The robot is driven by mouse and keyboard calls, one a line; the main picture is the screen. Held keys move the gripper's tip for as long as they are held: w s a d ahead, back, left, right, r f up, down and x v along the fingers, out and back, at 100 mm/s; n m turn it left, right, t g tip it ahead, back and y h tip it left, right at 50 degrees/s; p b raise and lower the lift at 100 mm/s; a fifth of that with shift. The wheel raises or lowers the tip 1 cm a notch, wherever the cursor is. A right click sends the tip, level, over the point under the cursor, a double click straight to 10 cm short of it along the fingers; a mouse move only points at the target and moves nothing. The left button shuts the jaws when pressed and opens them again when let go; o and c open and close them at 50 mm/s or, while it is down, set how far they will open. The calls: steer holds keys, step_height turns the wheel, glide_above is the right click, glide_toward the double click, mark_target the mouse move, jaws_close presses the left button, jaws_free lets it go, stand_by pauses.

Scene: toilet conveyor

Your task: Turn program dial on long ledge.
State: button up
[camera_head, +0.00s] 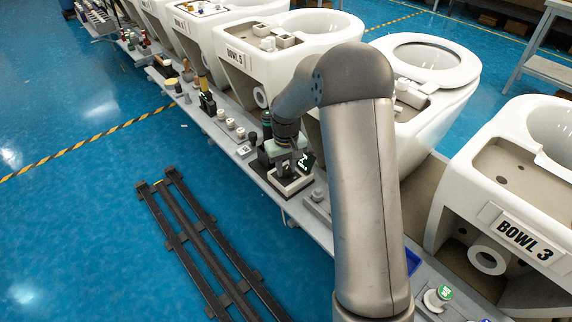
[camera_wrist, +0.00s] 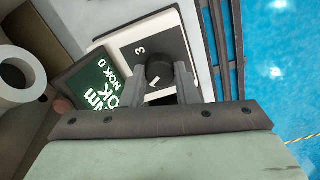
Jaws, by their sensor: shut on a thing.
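The program dial is a dark round knob (camera_wrist: 159,68) on a plate half black and half white, marked with numbers such as 3 and 1. The plate (camera_head: 293,188) has a pale rim and sits on the long grey ledge (camera_head: 318,228). My gripper (camera_wrist: 160,86) is shut on the knob, one finger on each side. In the head view my gripper (camera_head: 284,168) points down over the plate, and the knob is hidden there. A dark display (camera_wrist: 94,88) with green-white text including "OK" and "NOK 0" stands beside the plate.
White knobs (camera_head: 230,123) and several small items stand along the ledge to the left. A black rail (camera_head: 200,245) lies on the open blue floor.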

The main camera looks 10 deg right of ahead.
mark_target(286, 169)
steer(key=n+p, duration=0.1)
steer(key=n, duration=0.5)
stand_by(0.6)
steer(key=o, duration=1)
step_height(286, 169, up, 17)
steer(key=p, duration=0.2)
steer(key=shift+r, duration=0.2)
